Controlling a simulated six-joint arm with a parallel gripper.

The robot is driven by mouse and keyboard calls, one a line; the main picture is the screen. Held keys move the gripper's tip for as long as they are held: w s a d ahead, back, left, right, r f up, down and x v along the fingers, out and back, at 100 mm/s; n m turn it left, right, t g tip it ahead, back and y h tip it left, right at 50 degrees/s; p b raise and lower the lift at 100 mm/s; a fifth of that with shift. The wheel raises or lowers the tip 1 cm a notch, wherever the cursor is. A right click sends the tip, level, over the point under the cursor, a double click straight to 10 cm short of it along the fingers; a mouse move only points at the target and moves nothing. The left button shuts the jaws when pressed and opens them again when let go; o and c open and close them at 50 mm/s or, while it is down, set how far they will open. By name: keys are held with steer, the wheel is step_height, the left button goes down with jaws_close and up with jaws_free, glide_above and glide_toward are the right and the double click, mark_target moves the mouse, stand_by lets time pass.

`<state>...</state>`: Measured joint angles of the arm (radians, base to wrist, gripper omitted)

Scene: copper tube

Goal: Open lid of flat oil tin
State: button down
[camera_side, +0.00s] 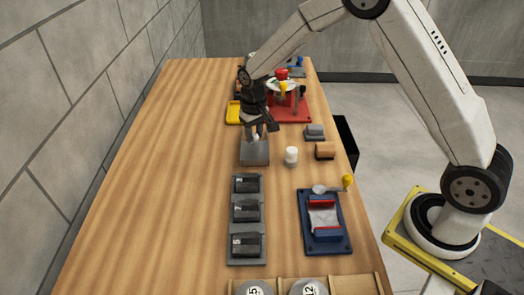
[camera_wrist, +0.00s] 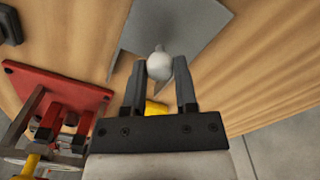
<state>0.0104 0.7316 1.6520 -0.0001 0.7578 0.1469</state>
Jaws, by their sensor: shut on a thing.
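The flat oil tin (camera_side: 255,157) is a grey box on the wooden table, left of the white cylinder. In the wrist view its grey top (camera_wrist: 178,28) lies beyond my fingers. A pale rounded knob (camera_wrist: 159,66) stands on the grey lid. My gripper (camera_side: 255,134) is above the tin, pointing down, with its fingers on either side of the knob. In the wrist view my gripper (camera_wrist: 159,80) is shut on the knob. I cannot tell whether the lid is apart from the tin; my gripper partly covers the far side.
A white cylinder (camera_side: 291,155) and an orange-brown block (camera_side: 325,151) stand right of the tin. A grey three-part rack (camera_side: 246,216) and a blue fixture (camera_side: 323,240) are nearer. A red stand (camera_side: 293,112) and yellow tray (camera_side: 233,113) are behind. The table's left is clear.

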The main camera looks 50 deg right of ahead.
stand_by(0.7)
steer(key=shift+w+d, duration=2.55)
steer(key=shift+w, duration=0.05)
steer(key=shift+c, duration=1.9)
jaws_free()
step_height(320, 180, up, 8)
steer(key=shift+s, duration=0.1)
